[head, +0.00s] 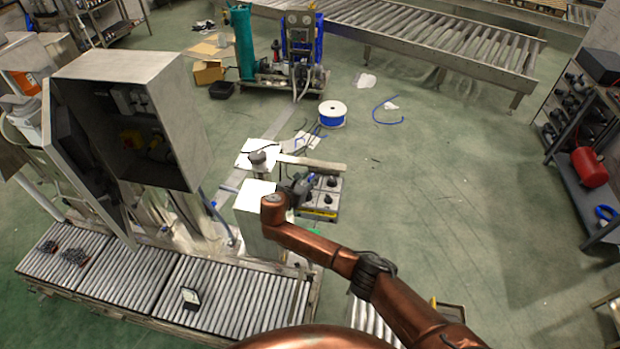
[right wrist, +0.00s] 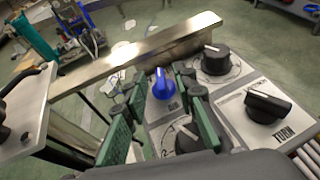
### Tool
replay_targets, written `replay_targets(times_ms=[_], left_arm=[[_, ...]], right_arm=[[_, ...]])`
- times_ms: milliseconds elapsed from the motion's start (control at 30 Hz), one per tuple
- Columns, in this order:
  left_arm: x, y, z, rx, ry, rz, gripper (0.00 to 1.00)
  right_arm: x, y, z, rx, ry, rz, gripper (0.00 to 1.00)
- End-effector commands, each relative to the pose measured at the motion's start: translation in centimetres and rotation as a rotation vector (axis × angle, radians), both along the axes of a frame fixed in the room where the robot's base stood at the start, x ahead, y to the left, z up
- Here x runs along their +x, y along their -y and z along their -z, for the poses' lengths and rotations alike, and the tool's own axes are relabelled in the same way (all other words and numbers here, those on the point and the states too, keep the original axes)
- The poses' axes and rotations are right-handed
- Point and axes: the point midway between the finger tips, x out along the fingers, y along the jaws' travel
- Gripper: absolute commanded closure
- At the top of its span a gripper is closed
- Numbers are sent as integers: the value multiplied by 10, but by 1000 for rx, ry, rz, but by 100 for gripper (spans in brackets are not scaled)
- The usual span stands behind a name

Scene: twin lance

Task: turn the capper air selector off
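A panel of rotary selectors (head: 325,211) stands at mid-picture in the head view. In the right wrist view it carries a blue knob (right wrist: 163,86) with a pale mark pointing up, and black knobs at the upper right (right wrist: 215,61), right (right wrist: 266,104) and bottom (right wrist: 188,137). The small label by the blue knob is not readable, so I cannot tell which is the capper air selector. My right gripper (right wrist: 160,90) is open, its green-padded fingers on either side of the blue knob with gaps visible. It hovers at the panel's left in the head view (head: 302,188). My left gripper is out of view.
A metal bar (right wrist: 140,52) runs just behind the knobs. A grey cabinet (head: 130,90) and roller conveyor (head: 235,297) stand left of the panel. A blue and white spool (head: 332,114) lies on the floor behind. Open floor is to the right.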

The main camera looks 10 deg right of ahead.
Motion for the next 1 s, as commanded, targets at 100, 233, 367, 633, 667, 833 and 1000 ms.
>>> replay_targets(times_ms=[100, 233, 367, 633, 667, 833, 1000], left_arm=[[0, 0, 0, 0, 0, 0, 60], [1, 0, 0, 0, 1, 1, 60], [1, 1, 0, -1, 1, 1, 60], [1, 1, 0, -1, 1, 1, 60], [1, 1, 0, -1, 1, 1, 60], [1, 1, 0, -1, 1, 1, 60], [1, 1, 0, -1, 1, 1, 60]], right_arm=[[-13, -12, -7, 4, 2, -4, 75], [-33, -28, -17, 5, 0, -5, 75], [-53, -43, -27, 4, -1, -3, 75], [-78, -63, -41, 3, 0, -2, 75], [-79, -64, -42, 3, -1, -1, 75], [-82, -65, -43, 1, -1, 0, 75], [-82, -65, -43, 1, -1, 0, 75]])
